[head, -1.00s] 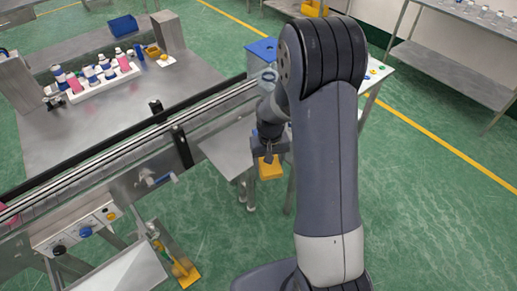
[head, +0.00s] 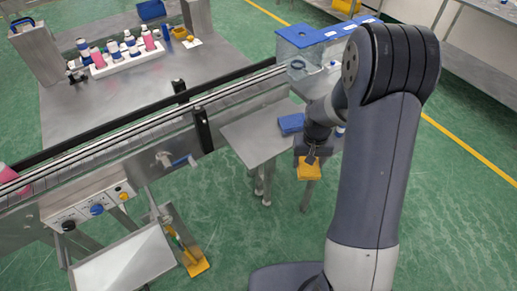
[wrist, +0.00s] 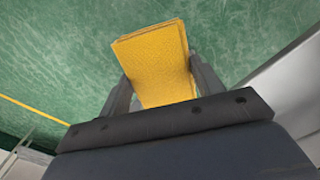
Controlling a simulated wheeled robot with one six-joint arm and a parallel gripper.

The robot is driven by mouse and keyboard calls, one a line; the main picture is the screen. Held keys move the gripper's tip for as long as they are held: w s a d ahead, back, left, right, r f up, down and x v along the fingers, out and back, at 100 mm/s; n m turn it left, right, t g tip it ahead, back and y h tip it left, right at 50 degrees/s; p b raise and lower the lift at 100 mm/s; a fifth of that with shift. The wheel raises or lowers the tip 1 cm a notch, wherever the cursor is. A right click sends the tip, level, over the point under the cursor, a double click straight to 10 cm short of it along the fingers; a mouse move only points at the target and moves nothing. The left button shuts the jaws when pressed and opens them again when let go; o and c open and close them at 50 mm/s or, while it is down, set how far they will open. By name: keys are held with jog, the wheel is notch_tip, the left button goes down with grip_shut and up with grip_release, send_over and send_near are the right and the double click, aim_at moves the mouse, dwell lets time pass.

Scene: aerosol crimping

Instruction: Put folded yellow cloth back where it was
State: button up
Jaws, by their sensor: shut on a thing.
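The folded yellow cloth (head: 309,171) hangs from my gripper (head: 312,154) in the head view, over the green floor near the front edge of a small steel side table (head: 258,138). In the wrist view the folded cloth (wrist: 157,62) sits between the two fingers of my gripper (wrist: 155,85), which are shut on it from both sides. Its far part sticks out beyond the fingertips, with green floor behind it. The cloth touches nothing else that I can see.
A blue block-like item (head: 291,124) lies on the side table. The conveyor (head: 140,128) runs diagonally to the left of my arm. A bench (head: 75,120) behind it holds a white rack (head: 124,62) of bottles. A blue-topped clear box (head: 297,50) stands behind my wrist.

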aim_at(306, 172)
notch_tip(306, 172, down, 6)
jog(key=b, duration=0.5)
notch_tip(306, 172, up, 4)
jog(key=p, duration=0.4)
jog(key=s+a+r+n, duration=0.3)
jog(key=a+r, duration=0.3)
jog(key=r, duration=0.1)
jog(key=s+a+r+n, duration=0.3)
jog(key=s+a+r, duration=0.1)
jog(key=r, duration=0.3)
jog(key=shift+a+r+n, duration=0.4)
jog(key=shift+a, duration=0.5)
jog(key=shift+w, duration=0.15)
